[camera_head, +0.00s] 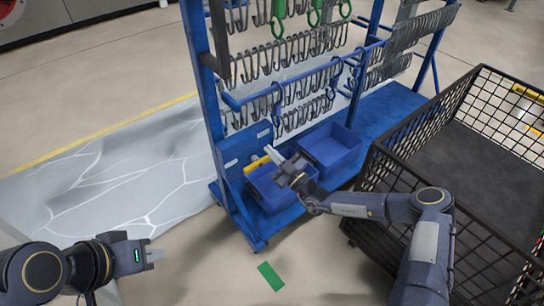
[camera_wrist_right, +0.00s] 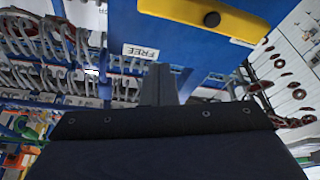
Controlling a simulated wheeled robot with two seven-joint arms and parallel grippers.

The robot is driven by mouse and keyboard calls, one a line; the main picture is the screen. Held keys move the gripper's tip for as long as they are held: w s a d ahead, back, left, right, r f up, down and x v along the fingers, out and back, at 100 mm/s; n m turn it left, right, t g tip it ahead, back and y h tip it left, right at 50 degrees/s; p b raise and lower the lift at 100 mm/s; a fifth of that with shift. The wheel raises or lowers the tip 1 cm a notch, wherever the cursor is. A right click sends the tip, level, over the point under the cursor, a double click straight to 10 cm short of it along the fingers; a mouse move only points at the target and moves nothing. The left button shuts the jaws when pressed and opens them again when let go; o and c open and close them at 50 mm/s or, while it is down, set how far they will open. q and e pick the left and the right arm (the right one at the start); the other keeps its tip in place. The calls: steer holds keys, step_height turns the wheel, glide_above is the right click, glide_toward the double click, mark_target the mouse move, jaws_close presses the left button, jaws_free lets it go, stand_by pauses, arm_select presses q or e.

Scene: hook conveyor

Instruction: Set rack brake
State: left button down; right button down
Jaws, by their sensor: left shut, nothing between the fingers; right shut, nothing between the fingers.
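The blue rack (camera_head: 212,100) stands upright in the middle of the head view, hung with rows of metal hooks. A yellow brake lever (camera_head: 257,163) shows on its lower blue panel, just left of my right gripper (camera_head: 271,155). In the right wrist view the yellow lever (camera_wrist_right: 238,25) has a black knob and lies across the blue panel. A white label reading FREE (camera_wrist_right: 140,51) is beside it. My right gripper (camera_wrist_right: 163,75) is shut and empty, close to the panel below the lever; contact cannot be told. My left gripper (camera_head: 155,255) is shut and empty at the lower left, away from the rack.
Two blue bins (camera_head: 330,148) sit on the rack's base. A black wire-mesh cart (camera_head: 385,150) stands close on the right, beside my right arm. A green marker (camera_head: 270,276) lies on the floor in front. The floor left of the rack is open.

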steer(key=s+r+p, duration=0.8)
steer(key=s+p, duration=0.4)
steer(key=s, duration=0.1)
steer(key=shift+a+r, duration=0.25)
steer(key=shift+r, duration=0.1)
